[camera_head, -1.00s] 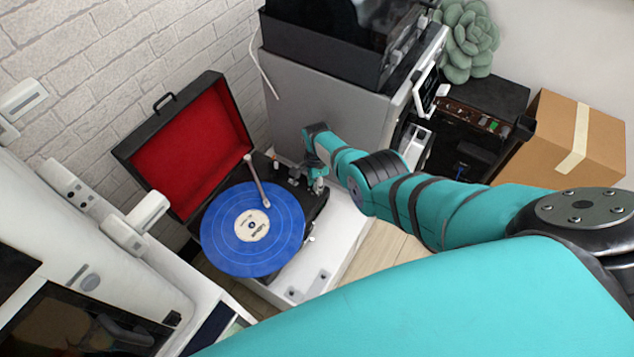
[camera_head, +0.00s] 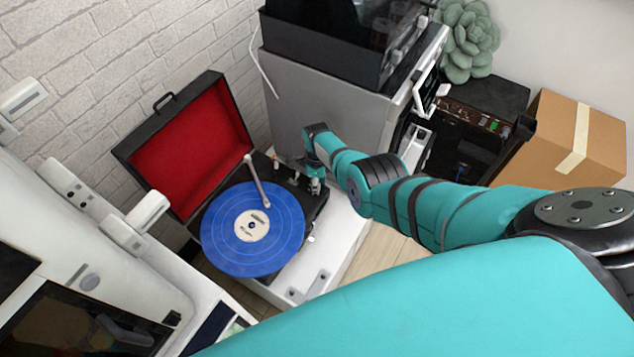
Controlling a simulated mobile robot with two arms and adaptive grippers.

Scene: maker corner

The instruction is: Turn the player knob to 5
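The record player (camera_head: 215,205) is a black case with an open, red-lined lid. A blue record (camera_head: 285,245) lies on its platter, with the tonearm (camera_head: 257,180) reaching over it. My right gripper (camera_head: 316,185) is at the player's right rear corner, over the strip of controls. The gripper is small in view and partly covers the controls, so the player knob and its setting cannot be made out. I cannot tell whether the fingers are open or shut. My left gripper is not in view.
A white stand (camera_head: 343,225) holds the player. A brick wall is behind it, and a grey cabinet (camera_head: 325,105) stands close behind my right gripper. A white machine (camera_head: 80,235) is at the left. A cardboard box (camera_head: 560,140) is at the right.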

